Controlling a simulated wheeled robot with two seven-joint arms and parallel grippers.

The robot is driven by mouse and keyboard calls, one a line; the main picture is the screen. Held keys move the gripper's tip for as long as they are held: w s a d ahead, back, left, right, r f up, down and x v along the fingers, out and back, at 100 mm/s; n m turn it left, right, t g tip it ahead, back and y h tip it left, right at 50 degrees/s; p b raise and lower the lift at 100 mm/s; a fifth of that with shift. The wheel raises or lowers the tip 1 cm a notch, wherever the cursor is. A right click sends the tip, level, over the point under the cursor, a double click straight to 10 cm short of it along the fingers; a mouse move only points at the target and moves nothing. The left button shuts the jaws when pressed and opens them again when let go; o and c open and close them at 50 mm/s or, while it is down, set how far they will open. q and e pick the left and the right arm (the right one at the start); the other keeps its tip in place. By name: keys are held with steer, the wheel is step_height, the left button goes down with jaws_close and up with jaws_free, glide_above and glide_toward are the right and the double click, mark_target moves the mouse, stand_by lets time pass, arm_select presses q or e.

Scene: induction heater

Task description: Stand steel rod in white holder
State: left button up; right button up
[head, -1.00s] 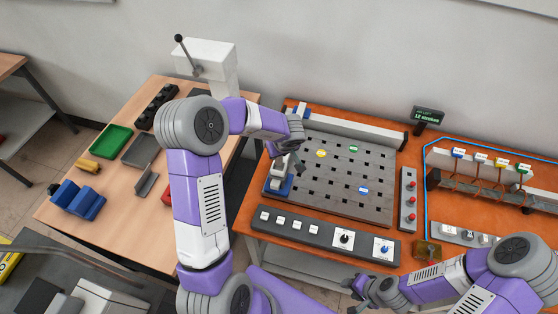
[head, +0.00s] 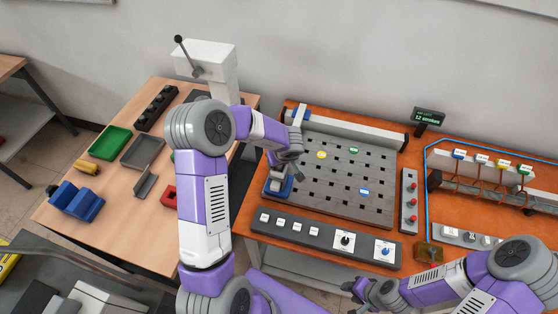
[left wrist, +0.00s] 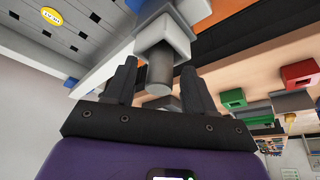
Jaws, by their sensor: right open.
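In the left wrist view a grey steel rod (left wrist: 160,70) stands in the white holder (left wrist: 170,38), which has a blue base. My left gripper (left wrist: 157,76) has its two fingers on either side of the rod, with a visible gap on each side. In the head view the holder (head: 276,177) is at the left end of the slotted grey plate, partly hidden by my left gripper; the rod is hard to make out there. My right gripper (head: 366,291) is open and empty at the front edge of the orange bench.
The slotted plate (head: 335,195) carries coloured labels. A control panel (head: 325,236) lies in front of it and a red-button strip (head: 409,200) on its right. The wooden table on the left holds a green tray (head: 110,142), a grey tray (head: 142,152) and blue blocks (head: 76,201).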

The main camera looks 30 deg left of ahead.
arm_select(q)
steer(key=shift+r, duration=0.25)
steer(key=p+v, duration=0.3)
steer(key=v, duration=0.9)
stand_by(0.5)
